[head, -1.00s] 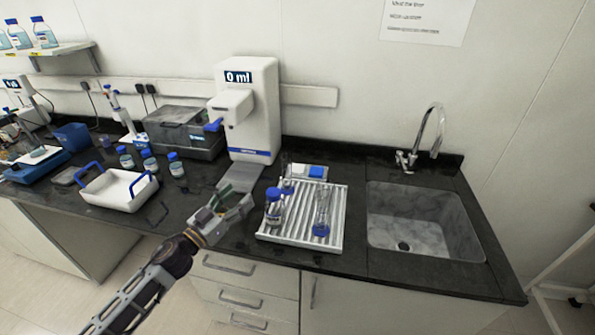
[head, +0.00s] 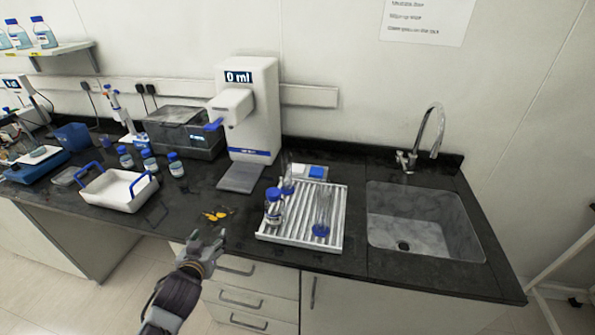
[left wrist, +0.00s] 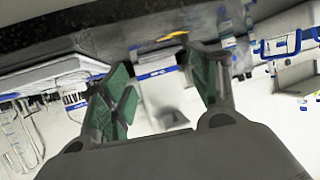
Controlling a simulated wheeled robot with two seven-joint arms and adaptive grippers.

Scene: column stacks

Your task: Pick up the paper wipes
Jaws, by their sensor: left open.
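A small white pack with a blue patch (head: 315,172), which looks like the paper wipes, lies on the bench behind the drying rack; the rack's bottles and glassware stand in front of it. My left gripper (head: 210,243) is open and empty at the bench's front edge, in front of the drawers. It is left of and nearer than the pack, well apart from it. In the left wrist view, the green-padded fingers (left wrist: 163,75) are spread with nothing between them. I cannot make out the pack there. My right gripper is not in view.
A ribbed rack (head: 270,236) holds bottles and glassware. Yellow safety glasses (head: 215,214) lie near my left gripper. A dispenser (head: 258,110) stands behind, a blue-handled white tray (head: 105,190) at left, and a sink (head: 425,215) at right.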

